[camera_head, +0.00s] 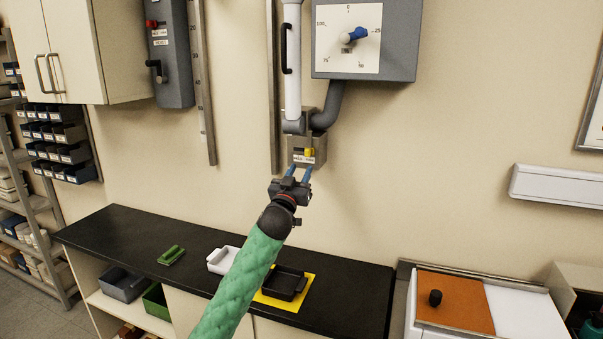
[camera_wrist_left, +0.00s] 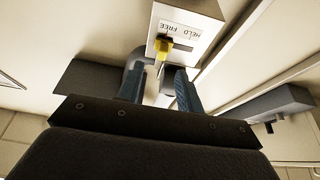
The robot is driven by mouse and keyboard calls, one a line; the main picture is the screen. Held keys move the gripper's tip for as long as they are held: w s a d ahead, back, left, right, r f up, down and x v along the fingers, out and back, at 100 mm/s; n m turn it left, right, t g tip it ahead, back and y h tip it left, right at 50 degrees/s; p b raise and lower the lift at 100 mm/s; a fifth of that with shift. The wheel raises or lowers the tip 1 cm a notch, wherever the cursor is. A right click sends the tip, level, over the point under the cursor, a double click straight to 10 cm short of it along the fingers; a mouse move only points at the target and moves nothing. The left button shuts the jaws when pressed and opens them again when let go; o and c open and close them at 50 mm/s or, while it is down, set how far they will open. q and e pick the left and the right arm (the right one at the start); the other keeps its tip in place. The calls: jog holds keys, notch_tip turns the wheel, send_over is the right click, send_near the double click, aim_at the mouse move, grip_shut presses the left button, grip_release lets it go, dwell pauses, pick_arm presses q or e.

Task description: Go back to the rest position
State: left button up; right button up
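My left gripper (camera_head: 299,172) is raised in front of the wall, just below a small grey box (camera_head: 293,147) with a yellow knob (camera_head: 309,152). In the left wrist view the gripper's two blue fingers (camera_wrist_left: 160,88) are apart with nothing between them. The yellow knob (camera_wrist_left: 163,45) lies just beyond the fingertips, and I cannot tell whether they touch it. The box's label (camera_wrist_left: 181,34) reads HELD and FREE there. My green-sleeved left arm reaches up over the counter. My right gripper is not in view.
A dial box (camera_head: 397,40) with a blue pointer hangs above right. A lever box (camera_head: 170,60) hangs left.

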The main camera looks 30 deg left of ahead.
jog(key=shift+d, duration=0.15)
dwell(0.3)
